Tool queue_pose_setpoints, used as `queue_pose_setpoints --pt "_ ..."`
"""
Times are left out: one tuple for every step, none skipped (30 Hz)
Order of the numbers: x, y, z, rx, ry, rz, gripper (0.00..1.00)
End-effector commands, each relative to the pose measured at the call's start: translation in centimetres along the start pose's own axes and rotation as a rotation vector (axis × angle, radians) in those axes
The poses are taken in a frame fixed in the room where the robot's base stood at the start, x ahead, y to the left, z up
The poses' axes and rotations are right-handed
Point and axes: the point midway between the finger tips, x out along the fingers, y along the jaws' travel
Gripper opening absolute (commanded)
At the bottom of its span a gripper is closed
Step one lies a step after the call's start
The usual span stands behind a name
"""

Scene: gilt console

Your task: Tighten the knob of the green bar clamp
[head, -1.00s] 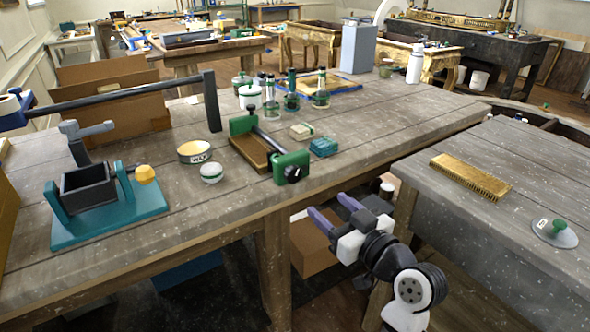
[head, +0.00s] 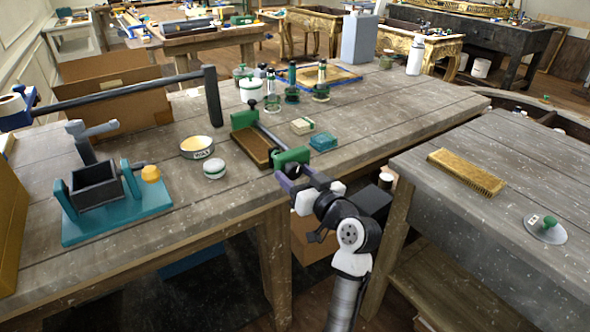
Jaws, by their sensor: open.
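The green bar clamp (head: 244,118) lies on the grey wooden workbench, with a dark bar running between two green jaws and a brown wooden block (head: 252,147) beside the bar. Its near green jaw (head: 291,156) is at the bench's front edge. My gripper (head: 291,174) is open, with its purple fingers at the knob end of this jaw. The fingers mostly hide the black knob, and I cannot tell whether they touch it.
A wax tin (head: 197,147), a small white jar (head: 214,169) and a teal box (head: 323,142) stand near the clamp. A teal-based fixture (head: 110,222) is at left. A second bench at right holds a brass-coloured brush (head: 466,172).

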Motion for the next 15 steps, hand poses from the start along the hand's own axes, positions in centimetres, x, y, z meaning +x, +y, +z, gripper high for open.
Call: queue_pose_setpoints --pt "0.42 -0.02 -0.07 0.001 0.000 -0.001 0.59" --pt "0.58 -0.01 -0.05 0.001 0.000 0.000 0.59" --pt "0.75 -0.01 -0.03 0.000 0.000 0.000 0.59" --pt "0.83 -0.02 -0.01 0.000 0.000 0.000 0.59" --pt "0.89 -0.02 0.00 0.000 0.000 0.000 0.59" --pt "0.93 -0.02 0.02 0.000 0.000 0.000 0.59" --pt "0.95 -0.02 0.02 0.000 0.000 0.000 0.59" --pt "0.95 -0.02 0.03 0.000 0.000 0.000 0.59" --pt "0.94 -0.02 0.04 0.000 0.000 0.000 0.59" --pt "0.93 -0.01 0.04 0.000 0.000 0.000 0.59" --pt "0.93 -0.01 0.04 0.000 0.000 0.000 0.59" --pt "0.92 -0.01 0.03 0.000 0.000 0.000 0.59" --pt "0.92 -0.01 0.03 0.000 0.000 0.000 0.55" --pt "0.92 -0.01 0.03 0.000 0.000 0.000 0.51" --pt "0.91 -0.01 0.03 0.000 0.000 0.000 0.46"
